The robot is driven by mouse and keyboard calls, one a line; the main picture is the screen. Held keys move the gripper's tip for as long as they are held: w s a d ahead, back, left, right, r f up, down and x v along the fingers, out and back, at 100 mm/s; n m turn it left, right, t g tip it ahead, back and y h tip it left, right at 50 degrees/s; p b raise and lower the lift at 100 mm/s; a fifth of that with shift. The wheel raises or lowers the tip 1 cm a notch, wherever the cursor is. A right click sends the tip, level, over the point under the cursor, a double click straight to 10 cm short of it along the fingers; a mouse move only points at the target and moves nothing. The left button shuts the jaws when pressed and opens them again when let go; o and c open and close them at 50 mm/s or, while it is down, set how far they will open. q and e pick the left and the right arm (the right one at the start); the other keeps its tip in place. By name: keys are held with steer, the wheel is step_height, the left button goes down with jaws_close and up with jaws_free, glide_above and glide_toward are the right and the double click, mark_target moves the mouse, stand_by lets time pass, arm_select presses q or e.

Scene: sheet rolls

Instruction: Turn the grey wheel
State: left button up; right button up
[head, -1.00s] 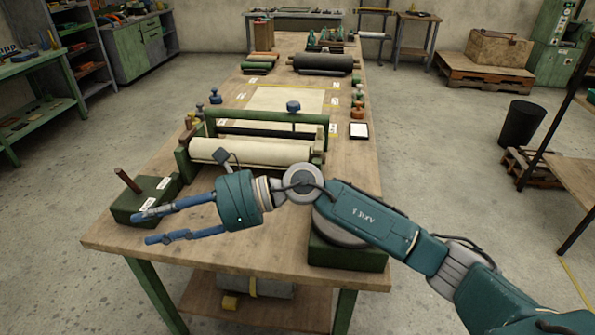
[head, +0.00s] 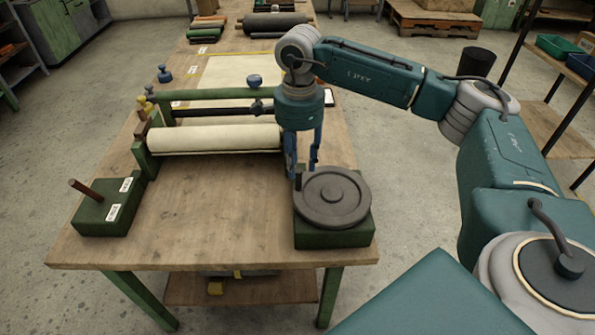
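The grey wheel (head: 335,200) lies flat on top of a green box (head: 333,236) at the table's front right corner. It has a raised hub and a short dark handle (head: 298,182) at its left rim. My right gripper (head: 303,176) points down at the wheel's back left edge. Its two blue fingers are apart, and the handle shows close to the left finger, just below the fingertips. I cannot tell whether a finger touches the handle or the wheel. My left gripper is out of view.
A green roller frame with a cream roll (head: 215,138) stands just left of my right gripper. A green box with a brown lever (head: 86,190) is at the front left. The tabletop between the two boxes (head: 215,215) is clear.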

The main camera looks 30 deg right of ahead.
mark_target(299, 175)
steer(key=shift+f+p, duration=0.45)
steer(key=shift+f, duration=2.05)
jaws_close()
steer(key=shift+w, duration=0.1)
